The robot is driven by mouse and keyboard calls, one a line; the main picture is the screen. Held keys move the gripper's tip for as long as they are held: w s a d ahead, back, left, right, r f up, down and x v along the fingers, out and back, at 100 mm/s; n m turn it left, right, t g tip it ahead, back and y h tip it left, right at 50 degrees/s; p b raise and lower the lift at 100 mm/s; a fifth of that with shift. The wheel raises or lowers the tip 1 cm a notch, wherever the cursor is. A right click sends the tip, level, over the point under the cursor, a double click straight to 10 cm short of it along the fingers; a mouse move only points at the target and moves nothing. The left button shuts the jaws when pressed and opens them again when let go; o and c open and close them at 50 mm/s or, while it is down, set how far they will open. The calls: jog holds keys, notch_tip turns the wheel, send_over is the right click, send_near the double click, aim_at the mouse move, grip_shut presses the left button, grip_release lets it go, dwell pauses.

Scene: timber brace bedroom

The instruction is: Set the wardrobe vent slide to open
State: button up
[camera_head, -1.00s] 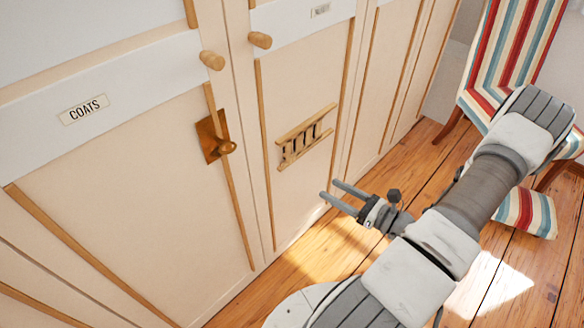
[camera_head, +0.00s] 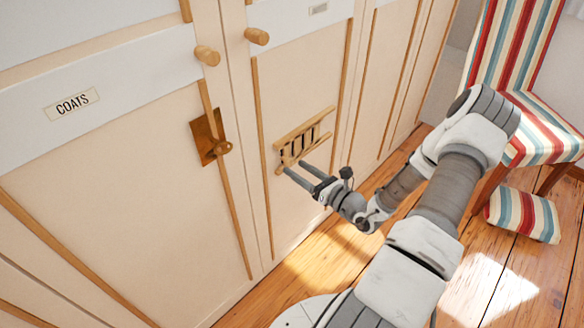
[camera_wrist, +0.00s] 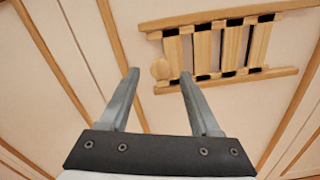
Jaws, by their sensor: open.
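The wardrobe vent slide (camera_head: 303,139) is a small wooden louvre with two rails, light slats and dark gaps, set in the right wardrobe door. My gripper (camera_head: 295,168) is open and empty, just below the vent in the head view. I cannot tell how far the fingertips are from the door.
The wardrobe door at left has a COATS label (camera_head: 72,104) and a brass latch (camera_head: 210,138). Two round wooden door knobs (camera_head: 257,36) stick out above. A striped chair (camera_head: 530,110) and striped cushion (camera_head: 523,214) stand at right. Wooden floor (camera_head: 335,255) is open below.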

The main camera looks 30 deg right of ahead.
jog(key=shift+x, duration=1.5)
jog(key=shift+c, duration=0.3)
grip_shut()
